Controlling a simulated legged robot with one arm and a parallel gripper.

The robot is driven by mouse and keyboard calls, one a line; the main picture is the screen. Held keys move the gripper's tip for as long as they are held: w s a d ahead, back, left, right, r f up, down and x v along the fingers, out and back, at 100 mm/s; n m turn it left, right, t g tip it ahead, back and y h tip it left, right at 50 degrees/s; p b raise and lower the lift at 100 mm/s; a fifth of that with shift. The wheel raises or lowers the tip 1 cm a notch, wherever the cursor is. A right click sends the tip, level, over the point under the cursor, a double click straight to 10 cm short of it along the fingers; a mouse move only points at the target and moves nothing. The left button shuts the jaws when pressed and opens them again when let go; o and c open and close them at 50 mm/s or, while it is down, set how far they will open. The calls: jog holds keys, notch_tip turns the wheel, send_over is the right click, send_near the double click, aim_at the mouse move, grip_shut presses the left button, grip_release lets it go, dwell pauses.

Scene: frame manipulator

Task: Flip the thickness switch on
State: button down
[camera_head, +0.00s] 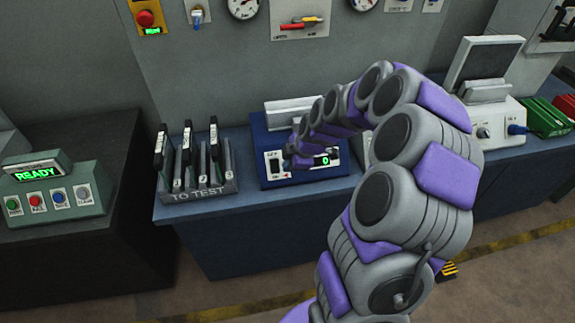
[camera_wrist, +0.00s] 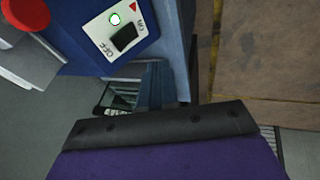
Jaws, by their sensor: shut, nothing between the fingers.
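The blue thickness device (camera_head: 262,135) stands on the bench in the head view, with a small switch plate (camera_head: 276,163) at its front left and a green-lit display (camera_head: 322,160) reading 0. Which way the rocker is tipped is hard to tell. My gripper (camera_head: 293,158) is shut and empty, right by the device front. Its dark tip (camera_wrist: 165,122) shows in the wrist view, apart from the switch.
The TO TEST rack (camera_head: 200,187) with several dark-topped parts stands left of the device. A READY button box (camera_head: 58,190) is farther left. A white instrument (camera_head: 490,115) and green and red trays (camera_head: 545,117) stand at the right.

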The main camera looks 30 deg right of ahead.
jog(key=s+a+r+m+g, duration=0.3)
jog(key=s+a+r+m, duration=0.2)
jog(key=s+a+r, duration=0.6)
jog(key=s+a+m+g+h, duration=0.1)
jog(key=s+m, duration=0.3)
jog(key=s, duration=0.7)
jog(key=s+a+r+m+g+h, duration=0.1)
jog(key=s+m, duration=0.4)
jog(key=s, duration=0.7)
jog(key=shift+s+a+r+g, duration=0.2)
jog(key=shift+a+g, duration=0.4)
jog(key=shift+a, duration=0.45)
